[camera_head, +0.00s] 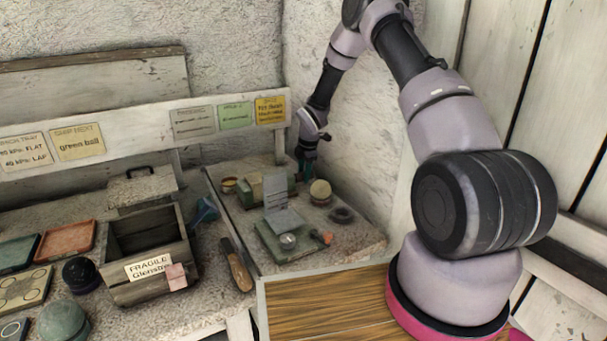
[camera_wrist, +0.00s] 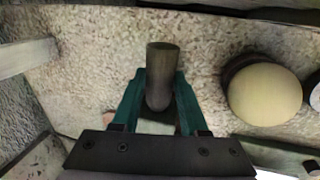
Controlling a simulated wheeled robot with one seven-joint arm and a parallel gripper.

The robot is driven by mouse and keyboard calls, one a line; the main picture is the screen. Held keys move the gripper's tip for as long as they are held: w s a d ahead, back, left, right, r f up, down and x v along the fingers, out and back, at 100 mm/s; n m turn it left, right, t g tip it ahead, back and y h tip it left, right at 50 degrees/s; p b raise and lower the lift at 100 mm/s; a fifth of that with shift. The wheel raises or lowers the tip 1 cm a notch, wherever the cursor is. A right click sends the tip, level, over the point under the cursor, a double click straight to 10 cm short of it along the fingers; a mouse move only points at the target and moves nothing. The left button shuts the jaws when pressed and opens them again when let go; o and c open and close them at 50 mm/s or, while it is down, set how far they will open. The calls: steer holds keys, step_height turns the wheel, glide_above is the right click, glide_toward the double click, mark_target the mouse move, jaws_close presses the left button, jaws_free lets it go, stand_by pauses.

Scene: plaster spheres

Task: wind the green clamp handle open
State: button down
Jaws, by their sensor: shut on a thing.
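My gripper (camera_head: 305,168) is at the back of the stone-topped side bench, beside the green and cream clamp body (camera_head: 291,183). In the wrist view, its two teal fingers (camera_wrist: 163,88) are shut on a dark grey-green round peg (camera_wrist: 162,58), which looks like the clamp handle. The peg sits between the fingertips and sticks out beyond them. In the head view the handle is hidden by the gripper, so how far it is turned cannot be told.
A cream ball (camera_wrist: 264,94) sits in a dark cup close to the right of my fingers; it also shows in the head view (camera_head: 320,190). A dark ring (camera_head: 342,215) and a green plate with a small glass ball (camera_head: 288,240) lie nearer. A wooden crate (camera_head: 150,265) stands left.

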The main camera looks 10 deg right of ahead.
steer(key=t, duration=0.1)
steer(key=t+y, duration=0.1)
steer(key=t, duration=0.1)
steer(key=shift+s+f, duration=0.15)
steer(key=shift+s, duration=0.2)
steer(key=shift+d+f+t+y, duration=0.1)
steer(key=shift+t+y, duration=0.3)
steer(key=shift+t, duration=0.9)
steer(key=shift+c, duration=2.2)
jaws_free()
steer(key=v, duration=1.1)
steer(key=shift+s+f, duration=0.1)
steer(key=shift+f, duration=0.05)
